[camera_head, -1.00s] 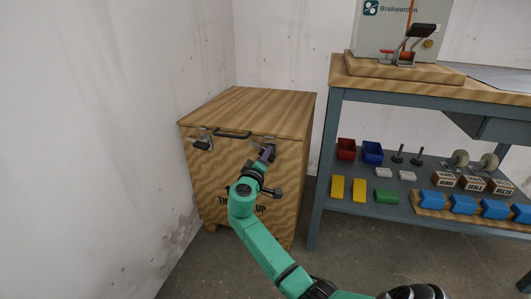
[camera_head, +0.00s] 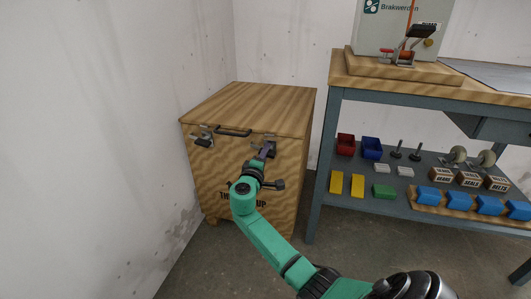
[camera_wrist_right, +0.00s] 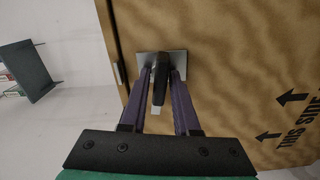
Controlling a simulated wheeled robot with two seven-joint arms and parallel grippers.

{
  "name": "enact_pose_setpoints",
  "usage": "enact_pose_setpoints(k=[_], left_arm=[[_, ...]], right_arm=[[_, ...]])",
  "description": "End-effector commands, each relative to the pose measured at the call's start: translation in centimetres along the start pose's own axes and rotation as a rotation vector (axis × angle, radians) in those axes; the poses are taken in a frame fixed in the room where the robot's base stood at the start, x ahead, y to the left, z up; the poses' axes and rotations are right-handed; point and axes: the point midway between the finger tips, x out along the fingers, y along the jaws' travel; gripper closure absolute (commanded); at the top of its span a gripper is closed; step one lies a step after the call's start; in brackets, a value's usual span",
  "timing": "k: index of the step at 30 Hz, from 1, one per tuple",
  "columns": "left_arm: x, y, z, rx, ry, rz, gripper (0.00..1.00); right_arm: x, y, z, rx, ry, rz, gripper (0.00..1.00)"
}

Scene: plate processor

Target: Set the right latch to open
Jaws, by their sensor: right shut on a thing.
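The wooden crate (camera_head: 225,165) stands by the wall with its lid (camera_head: 255,103) down. The right latch (camera_head: 272,142) is on its front face near the top right, mostly hidden behind my right gripper (camera_head: 265,150). In the right wrist view, the latch's grey plate (camera_wrist_right: 174,62) is on the crate face, with a black lever (camera_wrist_right: 159,82) between the purple fingers. My right gripper (camera_wrist_right: 162,76) is shut on this lever. The left latch (camera_head: 204,139) sits at the front top left. My left gripper is not in view.
A black handle (camera_head: 233,132) lies between the latches. A workbench (camera_head: 322,155) stands close to the crate's right side, with bins, blocks and casters on its lower shelf. The wall (camera_head: 110,130) is close on the left. Floor in front is clear.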

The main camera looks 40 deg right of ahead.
Motion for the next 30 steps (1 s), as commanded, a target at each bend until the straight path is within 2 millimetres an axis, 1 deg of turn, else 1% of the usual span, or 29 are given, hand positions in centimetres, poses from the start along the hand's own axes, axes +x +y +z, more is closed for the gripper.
enact_pose_setpoints(k=[1, 8, 9, 10, 19, 22, 23, 26, 30], left_arm=[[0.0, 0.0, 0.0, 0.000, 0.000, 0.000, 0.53], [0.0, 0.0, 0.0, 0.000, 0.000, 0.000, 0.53], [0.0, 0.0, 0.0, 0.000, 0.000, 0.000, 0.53], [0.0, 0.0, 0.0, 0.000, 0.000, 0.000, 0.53], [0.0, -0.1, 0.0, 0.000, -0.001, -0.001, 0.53], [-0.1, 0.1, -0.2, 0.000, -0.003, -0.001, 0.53], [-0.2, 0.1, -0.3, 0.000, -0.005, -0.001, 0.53], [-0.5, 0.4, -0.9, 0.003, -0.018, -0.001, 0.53], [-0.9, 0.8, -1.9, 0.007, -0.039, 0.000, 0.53]], right_arm=[[-0.1, -0.3, 0.0, -0.004, 0.000, -0.005, 1.00], [-0.1, -0.4, 0.0, -0.003, 0.000, -0.006, 1.00], [-0.1, -0.4, 0.0, -0.002, 0.000, -0.006, 0.63], [-0.1, -0.3, 0.0, -0.002, 0.000, -0.006, 0.53], [-0.1, -0.1, 0.0, 0.000, 0.000, -0.002, 0.53], [-0.8, -0.1, -0.1, -0.001, 0.001, -0.003, 0.53], [-1.2, 0.0, -0.1, -0.001, 0.002, -0.003, 0.53], [-3.5, 0.1, -0.1, 0.001, 0.002, -0.006, 0.53], [-7.8, 0.1, -0.1, -0.001, 0.003, -0.006, 0.53]])
